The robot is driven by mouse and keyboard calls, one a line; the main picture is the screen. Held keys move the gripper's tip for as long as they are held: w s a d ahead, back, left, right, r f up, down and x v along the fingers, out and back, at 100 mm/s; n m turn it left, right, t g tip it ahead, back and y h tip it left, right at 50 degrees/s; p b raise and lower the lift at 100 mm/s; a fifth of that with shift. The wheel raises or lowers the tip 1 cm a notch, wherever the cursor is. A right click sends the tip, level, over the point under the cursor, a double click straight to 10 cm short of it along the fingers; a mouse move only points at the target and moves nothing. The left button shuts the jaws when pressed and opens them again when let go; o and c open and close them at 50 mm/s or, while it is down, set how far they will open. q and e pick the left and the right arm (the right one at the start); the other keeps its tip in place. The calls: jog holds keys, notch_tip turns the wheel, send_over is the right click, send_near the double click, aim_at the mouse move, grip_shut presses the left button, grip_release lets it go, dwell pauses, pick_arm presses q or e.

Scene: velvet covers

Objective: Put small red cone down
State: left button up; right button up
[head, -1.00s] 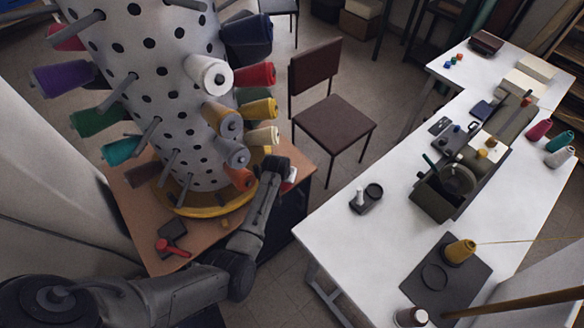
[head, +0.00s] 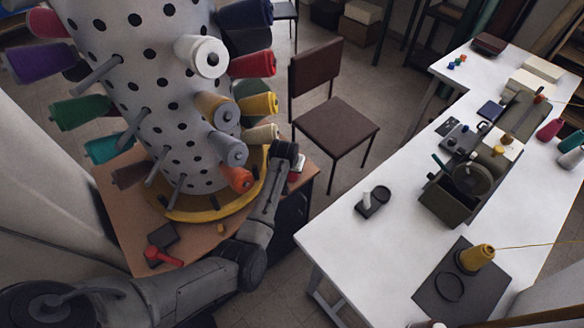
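A red cone (head: 253,64) sits on a peg on the right side of the white, dotted peg drum (head: 150,60). A small red and white item (head: 297,168) shows at the right edge of the brown table, partly hidden by my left gripper; I cannot tell whether it is the small red cone. My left gripper (head: 289,157) is at that table edge, right of the drum's yellow base ring. Its fingers are too small and dark to tell whether they are open or touch the item. My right gripper is not in view.
Other coloured cones stick out around the drum, close above my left arm. A red tool (head: 162,256) lies on the brown table (head: 115,190). A brown chair (head: 335,126) stands behind. The white worktable (head: 335,235) has free room at its near left.

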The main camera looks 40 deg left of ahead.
pick_arm(q)
jog(key=shift+a+r, duration=0.1)
jog(key=shift+a, duration=0.05)
jog(key=o, duration=0.9)
jog(key=p+v, duration=0.3)
jog(key=v, duration=0.9)
